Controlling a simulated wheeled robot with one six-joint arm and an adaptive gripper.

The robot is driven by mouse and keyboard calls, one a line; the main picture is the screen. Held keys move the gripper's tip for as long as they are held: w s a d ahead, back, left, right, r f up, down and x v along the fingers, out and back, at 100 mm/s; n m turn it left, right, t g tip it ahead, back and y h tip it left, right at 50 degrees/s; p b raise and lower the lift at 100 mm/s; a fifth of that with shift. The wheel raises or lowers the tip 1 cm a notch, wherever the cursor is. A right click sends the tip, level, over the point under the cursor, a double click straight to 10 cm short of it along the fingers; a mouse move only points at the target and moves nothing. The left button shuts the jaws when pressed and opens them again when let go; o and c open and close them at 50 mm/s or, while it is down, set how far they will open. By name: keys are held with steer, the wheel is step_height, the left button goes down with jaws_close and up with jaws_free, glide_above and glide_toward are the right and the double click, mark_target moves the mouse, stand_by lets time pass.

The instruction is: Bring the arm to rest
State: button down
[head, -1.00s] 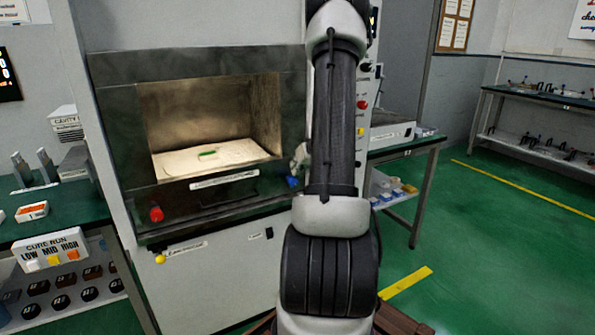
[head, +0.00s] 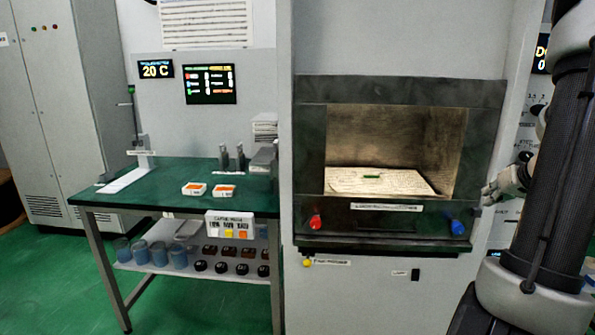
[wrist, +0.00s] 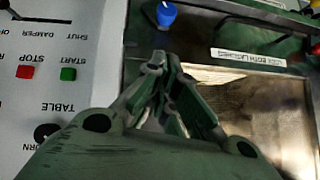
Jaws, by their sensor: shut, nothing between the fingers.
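My arm stands along the right edge of the head view. My gripper (head: 490,192) shows to the left of it, near the blue knob (head: 457,227) at the lower right of the oven opening. In the wrist view my gripper (wrist: 160,65) has its fingers together and holds nothing. The blue knob also shows in the wrist view (wrist: 165,14), just beyond the fingertips. I cannot tell whether they touch.
The open oven chamber (head: 395,140) holds a pale plate (head: 410,184) with a small green piece (head: 372,177) on it. A red knob (head: 315,222) is at its lower left. A green-topped table (head: 160,190) stands to the left. Green floor is clear at far left.

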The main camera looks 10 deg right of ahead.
steer(key=s+a+m+g+y, duration=0.3)
steer(key=s+a+m+g, duration=0.1)
steer(key=s+a, duration=0.75)
steer(key=s+a+r+n+h, duration=0.1)
steer(key=s+a+r+n, duration=0.3)
steer(key=a, duration=0.5)
steer(key=s+a+r+n, duration=0.4)
steer(key=a+r, duration=0.1)
steer(key=a, duration=0.5)
steer(key=shift+r+g+h, duration=0.2)
steer(key=shift+g+h, duration=0.2)
